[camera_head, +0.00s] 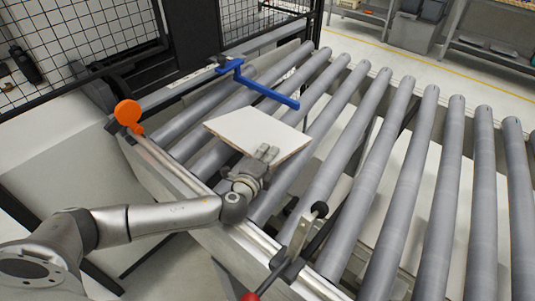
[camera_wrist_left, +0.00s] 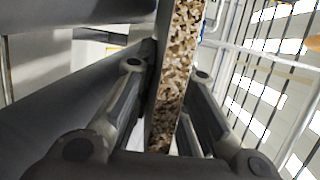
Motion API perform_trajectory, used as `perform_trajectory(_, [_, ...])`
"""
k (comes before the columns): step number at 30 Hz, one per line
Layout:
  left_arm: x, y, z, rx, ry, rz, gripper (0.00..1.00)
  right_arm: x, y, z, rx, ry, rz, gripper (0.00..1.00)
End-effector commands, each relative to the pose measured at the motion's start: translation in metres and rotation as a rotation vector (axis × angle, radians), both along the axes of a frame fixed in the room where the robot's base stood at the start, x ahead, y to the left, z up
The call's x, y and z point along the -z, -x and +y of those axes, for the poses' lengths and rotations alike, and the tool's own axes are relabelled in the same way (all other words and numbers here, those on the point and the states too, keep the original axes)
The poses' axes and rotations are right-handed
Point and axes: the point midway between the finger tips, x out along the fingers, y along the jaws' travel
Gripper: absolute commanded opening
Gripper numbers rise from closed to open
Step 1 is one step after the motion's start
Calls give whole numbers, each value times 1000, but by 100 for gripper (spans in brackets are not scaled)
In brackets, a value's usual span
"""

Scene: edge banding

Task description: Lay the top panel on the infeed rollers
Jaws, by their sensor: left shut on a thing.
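The top panel (camera_head: 258,131) is a thin white board at the left part of the infeed rollers (camera_head: 332,165) in the head view. My left gripper (camera_head: 265,154) is shut on the panel's near edge. In the left wrist view the panel's speckled chipboard edge (camera_wrist_left: 178,75) stands between the two fingers of the gripper (camera_wrist_left: 165,95). The panel lies over several grey rollers; whether it touches them or is held just above cannot be told. The gripper hides part of its near edge. My right gripper is not in view.
A blue bar (camera_head: 265,88) reaches over the rollers just behind the panel. An orange knob (camera_head: 128,113) stands on the left side rail. A clamp with a red handle (camera_head: 251,296) sits on the near rail. The rollers to the right are bare.

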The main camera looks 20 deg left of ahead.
Motion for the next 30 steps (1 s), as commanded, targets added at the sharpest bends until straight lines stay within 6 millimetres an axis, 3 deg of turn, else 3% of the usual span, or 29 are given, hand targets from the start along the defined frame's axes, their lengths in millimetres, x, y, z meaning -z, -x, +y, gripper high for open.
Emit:
perform_trajectory(5, [-3,-1,0,0,-2,-7,0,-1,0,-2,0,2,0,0])
perform_trajectory(6, [-3,-1,0,0,-2,-6,16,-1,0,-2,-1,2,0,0])
perform_trajectory(11, [-3,-1,0,0,-2,-5,36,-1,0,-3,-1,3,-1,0])
perform_trajectory(18, [-2,-1,0,0,-1,-4,38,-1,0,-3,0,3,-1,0])
perform_trajectory(27, [-1,0,0,0,1,0,78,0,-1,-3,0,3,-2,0])
perform_trajectory(30, [-1,0,0,0,1,0,80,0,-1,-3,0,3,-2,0])
